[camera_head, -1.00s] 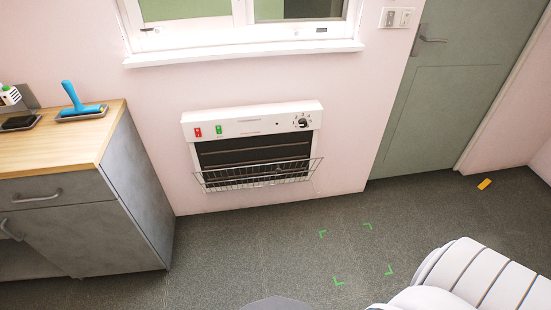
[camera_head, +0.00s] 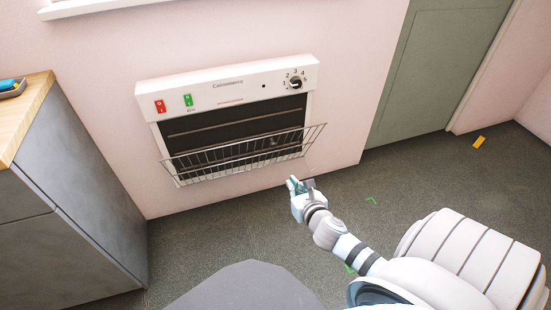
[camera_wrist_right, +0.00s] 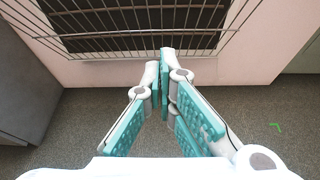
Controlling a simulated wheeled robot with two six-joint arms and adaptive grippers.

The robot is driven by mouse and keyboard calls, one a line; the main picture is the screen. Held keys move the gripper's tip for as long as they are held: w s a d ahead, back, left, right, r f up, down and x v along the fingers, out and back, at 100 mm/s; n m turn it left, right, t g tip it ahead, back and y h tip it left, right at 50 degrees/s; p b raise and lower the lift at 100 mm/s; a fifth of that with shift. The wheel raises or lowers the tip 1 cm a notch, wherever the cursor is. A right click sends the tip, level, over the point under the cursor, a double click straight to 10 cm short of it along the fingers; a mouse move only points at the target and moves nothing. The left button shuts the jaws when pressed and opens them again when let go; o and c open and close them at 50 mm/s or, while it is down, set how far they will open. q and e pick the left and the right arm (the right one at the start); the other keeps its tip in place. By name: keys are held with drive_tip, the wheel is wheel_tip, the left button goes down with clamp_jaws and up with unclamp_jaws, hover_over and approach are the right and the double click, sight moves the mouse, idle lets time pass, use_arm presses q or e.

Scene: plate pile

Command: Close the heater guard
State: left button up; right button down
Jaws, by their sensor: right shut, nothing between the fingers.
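The heater (camera_head: 228,88) is a white wall panel with red and green switches, a dial and a dark grille. Its wire guard (camera_head: 243,153) is tilted outward from the heater's lower part, its top edge standing away from the front. In the right wrist view the guard (camera_wrist_right: 140,45) crosses the top of the picture. My right gripper (camera_head: 295,184) is shut and empty, just below and in front of the guard's right end. Its teal fingers meet in the right wrist view (camera_wrist_right: 160,72), just below the guard's wires in the picture; contact cannot be told. My left gripper is not in view.
A grey cabinet (camera_head: 75,190) with a wooden top stands to the left. A green door (camera_head: 435,70) is at the right. Green corner marks (camera_head: 371,200) and a yellow object (camera_head: 479,142) lie on the floor. The carpet (camera_head: 190,235) before the heater looks clear.

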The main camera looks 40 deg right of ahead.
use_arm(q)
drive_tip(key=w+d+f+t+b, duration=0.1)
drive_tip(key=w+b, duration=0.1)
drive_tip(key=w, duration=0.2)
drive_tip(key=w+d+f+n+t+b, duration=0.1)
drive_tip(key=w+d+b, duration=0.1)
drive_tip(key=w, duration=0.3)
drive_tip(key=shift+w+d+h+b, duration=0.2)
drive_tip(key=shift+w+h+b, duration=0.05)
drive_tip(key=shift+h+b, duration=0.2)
use_arm(e)
drive_tip(key=w+d, duration=0.3)
drive_tip(key=w, duration=0.9)
drive_tip(key=shift+w+d+f+n, duration=0.15)
drive_tip(key=shift+w+d+n, duration=0.15)
drive_tip(key=shift+w+d, duration=0.1)
